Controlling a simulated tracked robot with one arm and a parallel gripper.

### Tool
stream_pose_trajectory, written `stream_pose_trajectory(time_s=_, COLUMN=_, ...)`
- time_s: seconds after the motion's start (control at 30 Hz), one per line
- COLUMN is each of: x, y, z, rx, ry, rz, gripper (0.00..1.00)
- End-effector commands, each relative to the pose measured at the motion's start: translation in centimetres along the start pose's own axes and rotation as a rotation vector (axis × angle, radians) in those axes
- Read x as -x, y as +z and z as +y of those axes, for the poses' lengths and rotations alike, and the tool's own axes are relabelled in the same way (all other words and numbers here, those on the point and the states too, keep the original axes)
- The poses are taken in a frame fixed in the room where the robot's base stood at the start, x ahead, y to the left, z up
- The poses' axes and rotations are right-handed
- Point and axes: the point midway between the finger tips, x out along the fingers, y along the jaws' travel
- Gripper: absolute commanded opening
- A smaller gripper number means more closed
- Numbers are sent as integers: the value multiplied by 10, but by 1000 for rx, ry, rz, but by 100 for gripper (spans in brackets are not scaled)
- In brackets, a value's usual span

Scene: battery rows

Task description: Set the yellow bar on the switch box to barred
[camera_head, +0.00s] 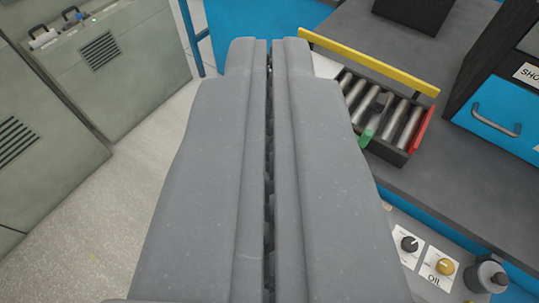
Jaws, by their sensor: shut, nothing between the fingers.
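The yellow bar (370,62) is a long straight strip at the right of the view. It runs along the far upper side of a dark open box (388,151), which I take for the switch box. Several silver cylinders (400,120) lie in a row inside. A red piece (422,130) is at the box's right end and a green piece (366,138) at its near left corner. My gripper (270,43) fills the middle of the view, shut and empty.
The box stands on a dark grey worktop (462,185). A blue drawer (505,113) with a handle is right of it, and a dark block (415,12) behind. Grey cabinets (110,60) stand left, beyond clear floor (100,215).

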Motion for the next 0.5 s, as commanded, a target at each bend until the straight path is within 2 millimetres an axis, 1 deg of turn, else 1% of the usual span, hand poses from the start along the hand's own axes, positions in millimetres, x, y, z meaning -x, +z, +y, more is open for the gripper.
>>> stream_pose_trajectory(time_s=0.23, x=0, y=0, z=0, rx=0, ry=0, rz=-1, gripper=0)
stream_pose_trajectory(time_s=0.33, x=-9, y=7, z=-1, rx=-11, ry=-1, rz=-19, gripper=0)
stream_pose_trajectory(time_s=0.37, x=-15, y=12, z=-1, rx=-18, ry=-2, rz=-31, gripper=0)
stream_pose_trajectory(time_s=0.43, x=-36, y=30, z=-5, rx=-45, ry=-3, rz=-74, gripper=0)
stream_pose_trajectory(time_s=0.47, x=-47, y=40, z=-7, rx=-60, ry=-3, rz=-100, gripper=0)
stream_pose_trajectory(time_s=0.5, x=-64, y=56, z=-8, rx=-85, ry=-2, rz=-135, gripper=0)
